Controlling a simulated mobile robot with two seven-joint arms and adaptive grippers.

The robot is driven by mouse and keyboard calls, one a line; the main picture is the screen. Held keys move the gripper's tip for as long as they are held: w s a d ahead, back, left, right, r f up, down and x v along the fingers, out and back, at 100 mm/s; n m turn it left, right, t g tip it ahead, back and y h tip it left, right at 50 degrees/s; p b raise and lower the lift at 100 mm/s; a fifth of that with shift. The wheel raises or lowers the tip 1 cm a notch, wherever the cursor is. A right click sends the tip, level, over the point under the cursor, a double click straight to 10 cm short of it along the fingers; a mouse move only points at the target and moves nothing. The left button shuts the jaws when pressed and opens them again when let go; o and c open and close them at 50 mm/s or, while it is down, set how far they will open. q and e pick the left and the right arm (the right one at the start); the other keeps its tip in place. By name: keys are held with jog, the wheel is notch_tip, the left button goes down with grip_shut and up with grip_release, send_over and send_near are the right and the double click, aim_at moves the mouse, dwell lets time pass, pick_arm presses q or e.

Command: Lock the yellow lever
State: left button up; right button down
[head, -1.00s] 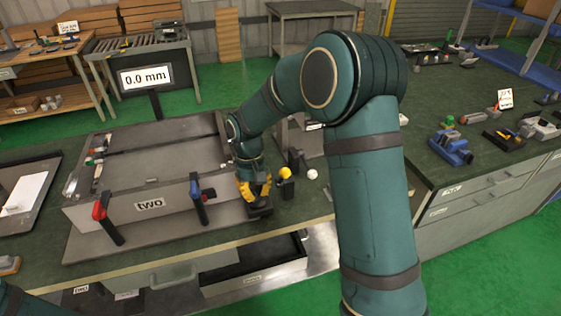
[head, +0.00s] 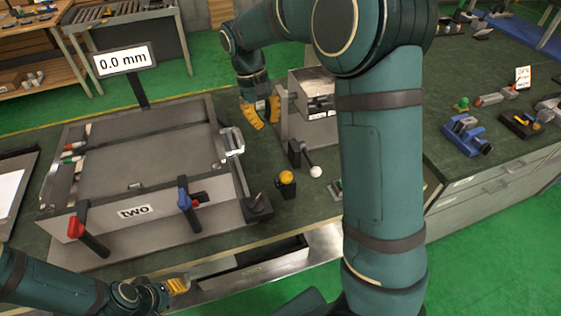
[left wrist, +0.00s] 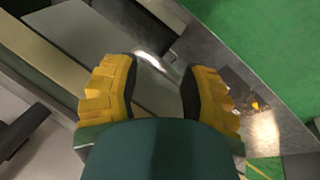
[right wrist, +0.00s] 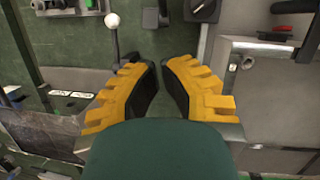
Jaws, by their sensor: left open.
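The yellow ball-topped lever (head: 286,177) stands on a dark base on the bench, right of the black rotary knob (head: 257,206). A lever with a white ball (head: 316,171) is just right of it; that white ball also shows in the right wrist view (right wrist: 112,20). My right gripper (head: 264,118) is a little open and empty, behind and above the yellow lever, apart from it. Its fingertips (right wrist: 161,68) have a narrow gap. My left gripper (head: 180,286) is low at the front of the bench; its fingers (left wrist: 160,68) are wide apart and empty.
The grey fixture marked "two" (head: 135,211) carries a red-handled lever (head: 77,228) and a blue-handled lever (head: 184,196). A metal box (head: 312,88) stands behind the white-ball lever. A display (head: 124,59) reads 0.0 mm. An open drawer (head: 253,262) is below the bench front.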

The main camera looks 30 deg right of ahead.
aim_at(283, 180)
jog(key=shift+s+r+b+x, duration=0.15)
jog(key=shift+s+b+x, duration=0.3)
jog(key=shift+x, duration=1.7)
jog(key=shift+s+r+b+x, duration=0.15)
jog(key=shift+s+x, duration=0.35)
jog(key=shift+x, duration=1.65)
jog(key=shift+s+r+b+x, duration=0.1)
jog(key=shift+s+b+x, duration=0.35)
jog(key=shift+x, duration=1.65)
jog(key=shift+a+f, duration=0.1)
